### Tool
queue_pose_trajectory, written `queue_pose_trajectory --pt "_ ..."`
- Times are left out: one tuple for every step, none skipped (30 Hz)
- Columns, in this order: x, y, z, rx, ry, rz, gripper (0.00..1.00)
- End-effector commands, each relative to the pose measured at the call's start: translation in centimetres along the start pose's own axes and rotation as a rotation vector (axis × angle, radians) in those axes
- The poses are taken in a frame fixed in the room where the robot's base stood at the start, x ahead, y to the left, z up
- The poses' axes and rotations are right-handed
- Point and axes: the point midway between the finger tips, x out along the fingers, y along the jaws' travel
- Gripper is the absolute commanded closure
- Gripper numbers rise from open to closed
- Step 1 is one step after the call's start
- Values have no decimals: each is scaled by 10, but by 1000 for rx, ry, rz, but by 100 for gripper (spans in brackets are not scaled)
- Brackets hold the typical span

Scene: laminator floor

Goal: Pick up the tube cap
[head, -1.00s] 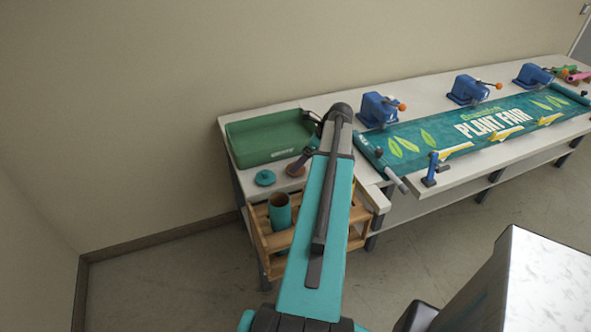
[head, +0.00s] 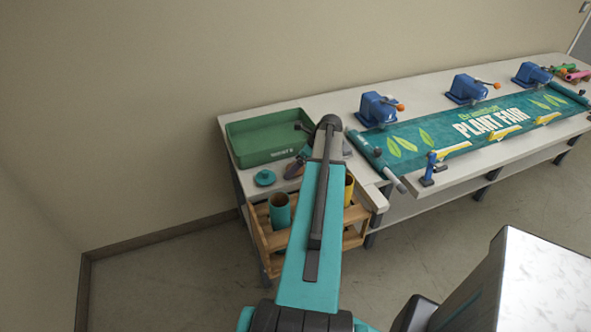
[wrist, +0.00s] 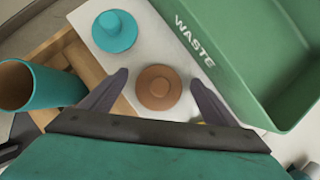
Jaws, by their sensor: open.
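Two round tube caps lie on the pale table end beside the green bin. In the wrist view, the brown cap (wrist: 158,87) sits between the two dark fingers of my gripper (wrist: 158,78), which is open and empty with a gap on each side of the cap. The teal cap (wrist: 115,31) lies farther up and left, outside the fingers. In the head view, the teal cap (head: 265,178) shows near the table's front left edge. The brown cap (head: 291,171) is partly hidden there by my gripper.
A green bin marked WASTE (head: 238,153) stands behind the caps. A wooden rack (head: 262,243) below the table edge holds a teal tube (head: 280,212) and a yellow tube (head: 349,189). The green banner (head: 405,147) and blue clamps (head: 377,108) are to the right.

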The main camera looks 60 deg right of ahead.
Motion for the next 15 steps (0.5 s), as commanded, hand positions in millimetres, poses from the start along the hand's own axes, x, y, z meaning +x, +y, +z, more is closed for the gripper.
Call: queue_pose_trajectory --pt "0 0 0 0 0 0 19" --pt "0 0 0 0 0 0 19" --pt "0 0 0 0 0 0 19" --pt "0 0 0 0 0 0 19" --pt "0 0 0 0 0 0 19" --pt "0 0 0 0 0 0 19" --pt "0 0 0 0 0 0 24" --pt "0 0 0 0 0 0 29" --pt "0 0 0 0 0 0 36" --pt "0 0 0 0 0 0 41" --pt "0 0 0 0 0 0 46" --pt "0 0 0 0 0 0 52" --pt "0 0 0 0 0 0 58" --pt "0 0 0 0 0 0 63" --pt "0 0 0 0 0 0 63"
